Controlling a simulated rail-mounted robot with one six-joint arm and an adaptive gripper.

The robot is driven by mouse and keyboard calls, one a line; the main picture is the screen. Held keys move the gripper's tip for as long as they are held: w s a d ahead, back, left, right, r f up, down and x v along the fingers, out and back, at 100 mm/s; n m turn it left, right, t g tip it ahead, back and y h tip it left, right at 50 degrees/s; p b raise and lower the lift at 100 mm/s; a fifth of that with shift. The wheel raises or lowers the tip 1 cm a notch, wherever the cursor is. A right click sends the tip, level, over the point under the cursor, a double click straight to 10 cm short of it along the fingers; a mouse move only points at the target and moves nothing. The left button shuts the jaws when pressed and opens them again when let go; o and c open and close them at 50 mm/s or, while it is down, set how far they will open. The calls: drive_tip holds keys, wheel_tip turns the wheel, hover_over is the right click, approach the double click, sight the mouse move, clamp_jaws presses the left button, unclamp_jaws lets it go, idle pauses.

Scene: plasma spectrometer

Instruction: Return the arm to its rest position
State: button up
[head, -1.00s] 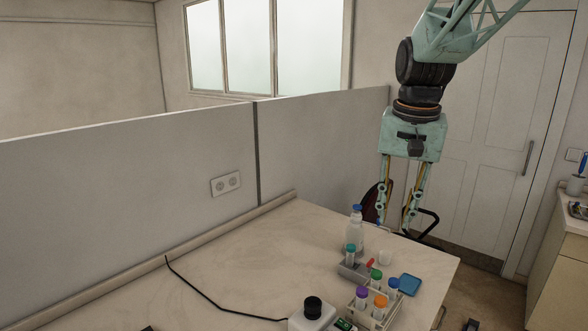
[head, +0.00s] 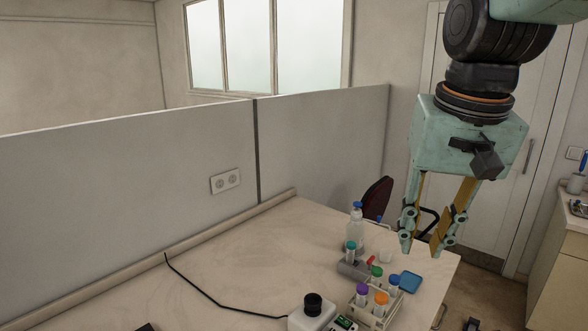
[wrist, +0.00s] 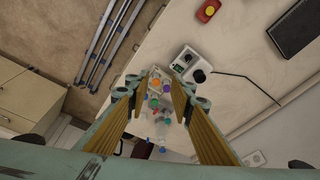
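My gripper (head: 424,245) is in the right part of the head view, raised above the right end of the table. It points down with its two fingers apart and nothing between them. In the wrist view my gripper (wrist: 152,92) also shows its fingers spread, with the table far below. My arm comes in from the upper right of the head view. No rest mark or cradle shows in these frames.
On the table (head: 240,250) stand a tube rack (head: 372,311) with capped tubes, a clear bottle (head: 355,232), a blue square dish (head: 410,282) and a white device (head: 312,314). A partition (head: 120,200) runs behind. A chair (head: 377,198) is beyond the table.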

drive_tip(key=s+f+n, duration=0.1)
drive_tip(key=s+f, duration=0.1)
drive_tip(key=s, duration=0.7)
drive_tip(key=s+a+f+n+t+b, duration=0.1)
drive_tip(key=s+f, duration=0.1)
drive_tip(key=s, duration=0.8)
drive_tip(key=shift+f+n, duration=0.25)
drive_tip(key=shift+n, duration=0.05)
